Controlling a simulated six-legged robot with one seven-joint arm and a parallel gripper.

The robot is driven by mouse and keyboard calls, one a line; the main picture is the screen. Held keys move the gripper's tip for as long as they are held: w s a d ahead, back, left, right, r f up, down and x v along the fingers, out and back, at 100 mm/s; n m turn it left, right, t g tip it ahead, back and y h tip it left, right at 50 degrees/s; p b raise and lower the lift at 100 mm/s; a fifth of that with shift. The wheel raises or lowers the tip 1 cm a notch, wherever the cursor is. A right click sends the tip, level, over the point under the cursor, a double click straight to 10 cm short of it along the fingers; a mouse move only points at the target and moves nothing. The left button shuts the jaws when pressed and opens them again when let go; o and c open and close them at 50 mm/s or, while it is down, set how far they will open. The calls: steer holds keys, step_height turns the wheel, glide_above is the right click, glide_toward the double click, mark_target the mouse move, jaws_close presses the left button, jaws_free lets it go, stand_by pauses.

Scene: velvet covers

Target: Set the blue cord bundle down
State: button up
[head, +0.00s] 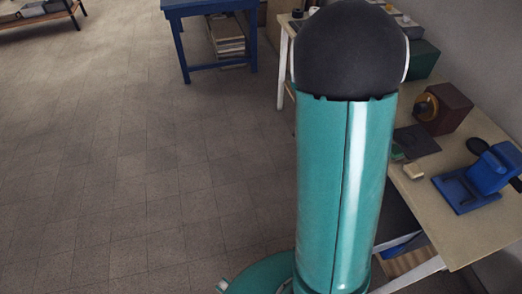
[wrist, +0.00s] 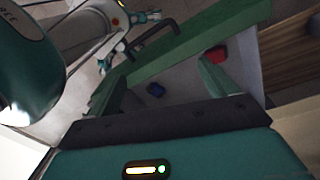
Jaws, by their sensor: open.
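In the wrist view my gripper (wrist: 161,76) is open, with its two green fingers apart and nothing between their tips that I can see it holding. A small dark blue bundle (wrist: 156,89), which looks like the blue cord bundle, lies on a grey surface beyond and between the fingers, apart from them. A green-walled container (wrist: 235,27) with a black handle (wrist: 152,38) surrounds that surface. The bundle is small and dark, so its strands cannot be made out. In the head view neither my gripper nor the bundle shows; my teal arm blocks the middle.
A red item (wrist: 216,53) lies near the right finger. In the head view a pale workbench (head: 450,222) on the right holds a blue device (head: 488,175), a dark red box (head: 446,108) and small items. A blue table (head: 212,42) stands behind.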

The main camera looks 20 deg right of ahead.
steer(key=w+a+r+n+t, duration=0.2)
steer(key=a+r+n+t, duration=0.1)
steer(key=a+r+n, duration=1)
steer(key=s+a+r+n+t, duration=0.3)
steer(key=s+a+r+n, duration=0.4)
steer(key=a+r+n, duration=0.2)
step_height(320, 180, up, 3)
steer(key=shift+a+f+n, duration=0.2)
steer(key=shift+a+n, duration=0.1)
steer(key=shift+n, duration=0.6)
steer(key=shift+s+d, duration=0.1)
